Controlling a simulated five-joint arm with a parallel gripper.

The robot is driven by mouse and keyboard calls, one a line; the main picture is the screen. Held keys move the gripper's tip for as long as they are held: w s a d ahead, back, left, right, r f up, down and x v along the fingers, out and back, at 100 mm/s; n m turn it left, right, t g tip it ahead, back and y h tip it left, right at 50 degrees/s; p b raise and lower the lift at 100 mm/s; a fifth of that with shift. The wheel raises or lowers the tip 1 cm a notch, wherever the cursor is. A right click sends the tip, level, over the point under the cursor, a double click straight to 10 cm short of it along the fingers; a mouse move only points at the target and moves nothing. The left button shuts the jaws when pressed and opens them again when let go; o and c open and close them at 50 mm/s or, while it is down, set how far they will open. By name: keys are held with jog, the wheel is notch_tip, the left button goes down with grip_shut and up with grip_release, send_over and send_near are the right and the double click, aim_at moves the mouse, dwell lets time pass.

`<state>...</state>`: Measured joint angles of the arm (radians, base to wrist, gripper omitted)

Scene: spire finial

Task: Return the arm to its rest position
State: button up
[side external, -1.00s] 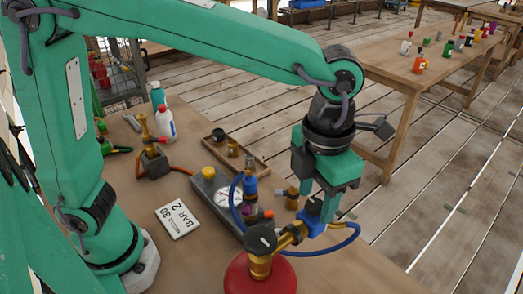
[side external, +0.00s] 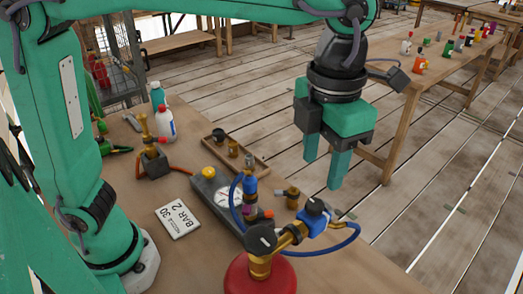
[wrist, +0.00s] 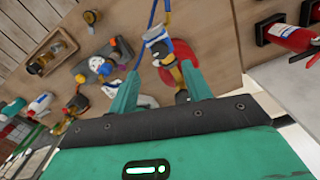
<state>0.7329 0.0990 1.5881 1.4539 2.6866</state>
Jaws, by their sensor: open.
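My gripper (side external: 325,168) is open and empty in the side external view, raised above the far right edge of the workbench. Its two green fingers point down and are clear of everything below them. In the wrist view my gripper (wrist: 160,90) shows two spread green fingers with nothing held between them. The brass valve assembly with a blue knob (side external: 314,206) and black cap stands on a red cylinder (side external: 262,275) below and in front of the gripper. The blue knob also shows beyond the fingers in the wrist view (wrist: 155,36).
A fire extinguisher (wrist: 290,35) shows in the wrist view. Open air surrounds my gripper.

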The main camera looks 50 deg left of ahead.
jog(key=shift+w+a+n, duration=0.1)
jog(key=shift+a+n, duration=0.5)
jog(key=s+a+f+m+t, duration=0.2)
jog(key=a+m, duration=0.6)
jog(key=m, duration=0.3)
jog(key=s+a+f+m+t, duration=0.1)
jog(key=s+a+f+m, duration=0.1)
jog(key=a+m, duration=0.7)
jog(key=s+a+f+m+t, duration=0.2)
jog(key=a+m, duration=0.6)
jog(key=m, duration=0.6)
jog(key=shift+s+a+f+t, duration=0.3)
jog(key=shift+s+a, duration=0.1)
jog(key=shift+s, duration=0.5)
